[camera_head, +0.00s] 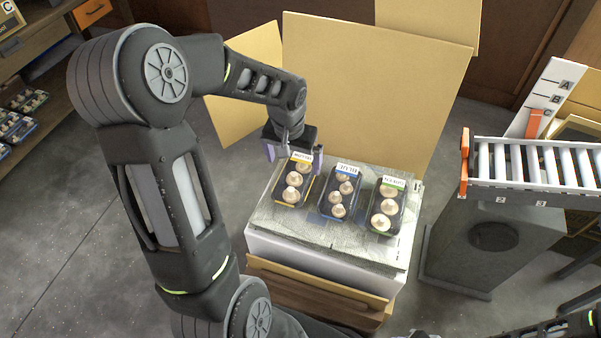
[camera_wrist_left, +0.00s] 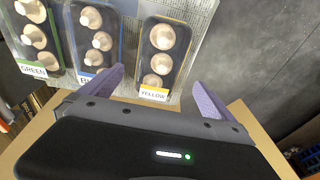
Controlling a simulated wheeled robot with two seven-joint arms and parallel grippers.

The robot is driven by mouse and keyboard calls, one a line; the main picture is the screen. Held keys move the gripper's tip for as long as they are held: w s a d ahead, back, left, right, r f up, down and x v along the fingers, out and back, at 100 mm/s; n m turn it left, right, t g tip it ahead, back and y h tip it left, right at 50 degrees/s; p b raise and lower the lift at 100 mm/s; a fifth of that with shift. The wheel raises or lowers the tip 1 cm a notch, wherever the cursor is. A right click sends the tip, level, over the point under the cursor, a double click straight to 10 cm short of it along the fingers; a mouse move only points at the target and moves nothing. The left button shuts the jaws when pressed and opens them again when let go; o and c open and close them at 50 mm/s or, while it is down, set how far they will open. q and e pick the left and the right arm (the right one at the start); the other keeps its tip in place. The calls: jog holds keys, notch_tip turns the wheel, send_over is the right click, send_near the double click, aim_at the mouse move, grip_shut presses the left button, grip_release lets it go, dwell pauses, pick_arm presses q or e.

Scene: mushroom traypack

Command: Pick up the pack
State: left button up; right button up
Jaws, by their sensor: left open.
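Three dark mushroom packs stand in a row on a grey-topped box (camera_head: 262,222). The yellow-labelled pack (camera_head: 293,186) is at the left, the blue-labelled pack (camera_head: 340,193) in the middle and the green-labelled pack (camera_head: 387,206) at the right. My left gripper (camera_head: 294,160) is over the labelled end of the yellow pack. In the left wrist view, the open purple fingers (camera_wrist_left: 160,92) stand on either side of the yellow pack's label end (camera_wrist_left: 154,84), apart from it, with nothing between them. The blue pack (camera_wrist_left: 95,40) and green pack (camera_wrist_left: 38,38) show to its left. My right gripper is not clearly seen.
Open cardboard flaps (camera_head: 375,85) rise behind the box. A roller conveyor (camera_head: 535,165) on a grey stand is at the right. A shelf with more packs (camera_head: 18,122) is at the far left. Grey floor (camera_head: 60,240) lies open at the left.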

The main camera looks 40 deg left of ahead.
aim_at(296, 173)
pick_arm(q)
jog(key=shift+f, duration=0.1)
jog(key=shift+w+f+b, duration=0.2)
jog(key=shift+f+b, duration=0.1)
jog(key=shift+f, duration=0.9)
jog(key=f, duration=0.1)
jog(key=f+b, duration=0.1)
jog(key=f, duration=0.1)
jog(key=w+f, duration=0.1)
jog(key=f, duration=0.1)
jog(key=shift+a+f, duration=0.1)
jog(key=shift+a, duration=0.05)
jog(key=shift+s, duration=0.1)
jog(key=shift+c, duration=0.2)
jog(key=c, duration=1.3)
notch_tip(296, 173, up, 10)
jog(key=shift+r+p, duration=0.1)
jog(key=shift+p, duration=0.9)
